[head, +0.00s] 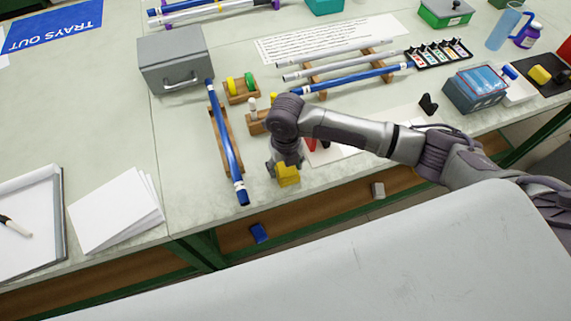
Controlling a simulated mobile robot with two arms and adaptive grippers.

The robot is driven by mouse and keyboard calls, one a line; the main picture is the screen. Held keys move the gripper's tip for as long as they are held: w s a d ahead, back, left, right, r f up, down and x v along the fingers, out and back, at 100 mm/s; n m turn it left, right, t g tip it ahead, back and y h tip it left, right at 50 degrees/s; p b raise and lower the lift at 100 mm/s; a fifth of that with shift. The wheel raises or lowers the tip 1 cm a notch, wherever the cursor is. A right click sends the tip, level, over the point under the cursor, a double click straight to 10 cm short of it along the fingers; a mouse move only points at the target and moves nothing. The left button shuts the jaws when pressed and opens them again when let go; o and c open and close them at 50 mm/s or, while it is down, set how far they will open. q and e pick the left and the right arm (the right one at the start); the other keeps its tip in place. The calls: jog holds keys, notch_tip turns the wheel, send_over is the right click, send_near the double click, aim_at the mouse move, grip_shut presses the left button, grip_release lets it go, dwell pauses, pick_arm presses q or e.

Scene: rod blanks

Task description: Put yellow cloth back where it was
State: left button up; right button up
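The yellow cloth (287,176) is a small folded-looking yellow piece near the front edge of the table. My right gripper (284,166) points down directly at it, with its fingers at the cloth's back and left side. The wrist hides much of the fingers, so I cannot tell whether they are closed on the cloth or whether it is lifted. My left gripper is not in view.
A blue rod (226,150) lies on a wooden rack left of my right gripper. Several rods lie on wooden supports behind, near a grey metal box (174,58). White papers (117,212) lie at left. The tabletop between papers and blue rod is clear.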

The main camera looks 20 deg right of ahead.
jog(key=shift+o, duration=1.2)
jog(key=shift+r, duration=0.1)
notch_tip(320, 180, up, 12)
jog(key=shift+b, duration=0.4)
